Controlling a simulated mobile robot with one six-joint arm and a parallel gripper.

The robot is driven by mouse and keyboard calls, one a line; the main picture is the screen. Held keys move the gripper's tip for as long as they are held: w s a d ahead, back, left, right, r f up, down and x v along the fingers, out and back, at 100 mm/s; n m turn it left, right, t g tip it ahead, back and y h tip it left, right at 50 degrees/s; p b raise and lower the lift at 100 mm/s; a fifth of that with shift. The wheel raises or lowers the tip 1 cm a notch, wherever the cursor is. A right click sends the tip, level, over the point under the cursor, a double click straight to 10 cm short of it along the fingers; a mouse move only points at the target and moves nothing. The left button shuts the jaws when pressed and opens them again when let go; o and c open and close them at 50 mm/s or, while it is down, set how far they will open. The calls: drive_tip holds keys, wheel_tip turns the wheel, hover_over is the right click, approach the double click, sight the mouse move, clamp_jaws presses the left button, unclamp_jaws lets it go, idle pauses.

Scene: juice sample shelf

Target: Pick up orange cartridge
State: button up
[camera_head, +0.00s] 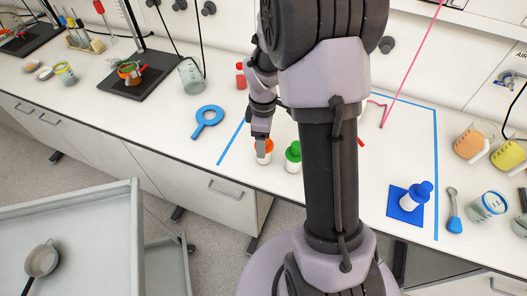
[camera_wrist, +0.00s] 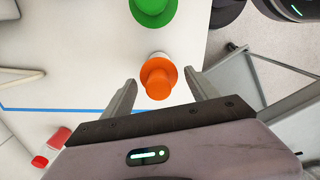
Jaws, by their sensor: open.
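The orange cartridge, with an orange cap and white body, stands upright near the front edge of the white bench. In the head view the orange cartridge (camera_head: 265,147) is partly covered by my gripper (camera_head: 262,136). In the wrist view the orange cartridge (camera_wrist: 159,77) shows from above, between the tips of my gripper (camera_wrist: 160,86). The fingers are apart, one on each side of it, with a visible gap on both sides. My gripper is open and holds nothing.
A green-capped cartridge (camera_head: 293,156) stands close to the right of the orange one; it also shows in the wrist view (camera_wrist: 153,8). A blue-capped cartridge (camera_head: 416,195) stands on a blue square. A blue ring tool (camera_head: 208,119) lies to the left. A grey cart (camera_head: 100,215) stands in front.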

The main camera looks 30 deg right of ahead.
wheel_tip(320, 180, down, 4)
drive_tip(key=shift+d+r+b, duration=0.15)
drive_tip(key=shift+b, duration=0.4)
drive_tip(key=shift+r, duration=0.1)
drive_tip(key=c, duration=1.3)
drive_tip(key=shift+c, duration=0.2)
